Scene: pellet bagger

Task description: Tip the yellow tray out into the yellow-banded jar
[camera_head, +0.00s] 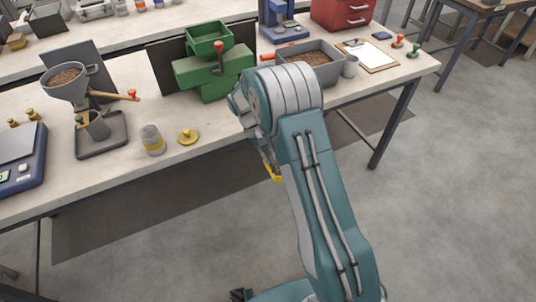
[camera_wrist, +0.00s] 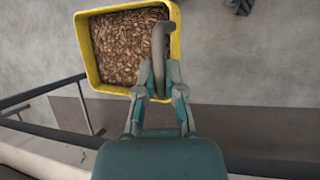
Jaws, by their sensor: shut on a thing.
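The yellow tray (camera_wrist: 90,72) is full of brown pellets in the wrist view. My gripper (camera_wrist: 160,85) is shut on its grey curved handle and holds the tray over the floor, off the table's front edge. In the head view only a small yellow part of the tray (camera_head: 273,171) shows beside my arm, and the gripper itself is hidden behind the arm. The yellow-banded jar (camera_head: 152,140) is a clear jar standing upright on the table, left of my arm. The tray is apart from it.
A brass knobbed lid (camera_head: 187,137) lies right of the jar. A grey hopper (camera_head: 66,82) with pellets stands over a dark drip tray (camera_head: 102,140). A green machine (camera_head: 212,72), a grey pellet bin (camera_head: 325,74) and a blue scale (camera_head: 20,160) stand on the table (camera_head: 215,150).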

